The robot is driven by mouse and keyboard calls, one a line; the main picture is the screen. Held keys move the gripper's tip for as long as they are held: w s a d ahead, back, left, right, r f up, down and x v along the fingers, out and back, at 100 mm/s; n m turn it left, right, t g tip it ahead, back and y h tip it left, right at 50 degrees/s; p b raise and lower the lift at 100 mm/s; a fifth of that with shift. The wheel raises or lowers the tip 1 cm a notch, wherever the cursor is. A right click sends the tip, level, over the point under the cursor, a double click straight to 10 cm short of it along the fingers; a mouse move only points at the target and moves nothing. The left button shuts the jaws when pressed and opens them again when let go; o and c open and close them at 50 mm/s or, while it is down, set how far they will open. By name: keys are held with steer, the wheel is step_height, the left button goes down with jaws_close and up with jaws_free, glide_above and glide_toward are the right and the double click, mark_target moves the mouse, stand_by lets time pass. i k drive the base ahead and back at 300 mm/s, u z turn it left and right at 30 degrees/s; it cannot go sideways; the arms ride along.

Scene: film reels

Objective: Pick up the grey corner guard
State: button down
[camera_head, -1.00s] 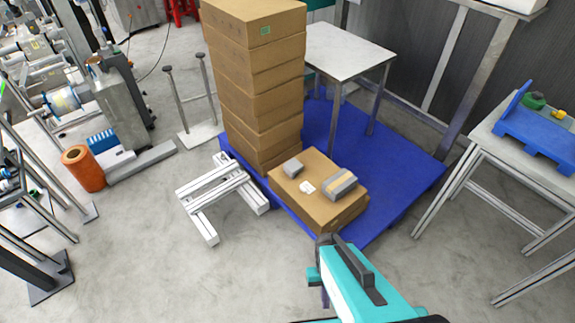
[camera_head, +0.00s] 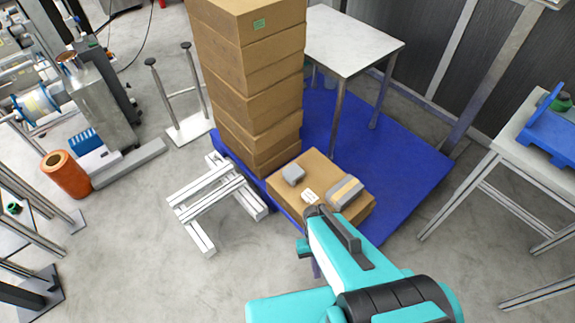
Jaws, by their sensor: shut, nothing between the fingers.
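A cardboard box (camera_head: 305,215) lies on the blue pallet (camera_head: 400,170). A small plain grey block, which looks like the grey corner guard (camera_head: 293,174), sits on its top near the far left edge. A larger grey piece with a tan band (camera_head: 345,192) lies on the right of the same box top. My gripper (camera_head: 316,270) is mostly hidden under my teal arm; a narrow part of it points down in front of the box's near side. It looks shut and empty, apart from both grey pieces.
A tall stack of cardboard boxes (camera_head: 250,85) stands just behind and left of the low box. A white-topped table (camera_head: 350,42) stands behind on the pallet. A white metal frame (camera_head: 215,205) lies at left. Another table (camera_head: 530,140) stands at right.

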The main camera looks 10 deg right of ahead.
mark_target(293, 174)
steer(key=z, duration=0.15)
steer(key=i, duration=0.1)
steer(key=u, duration=0.55)
steer(key=k, duration=1.4)
steer(key=u, duration=0.9)
steer(key=i, duration=2)
steer(key=z, duration=0.25)
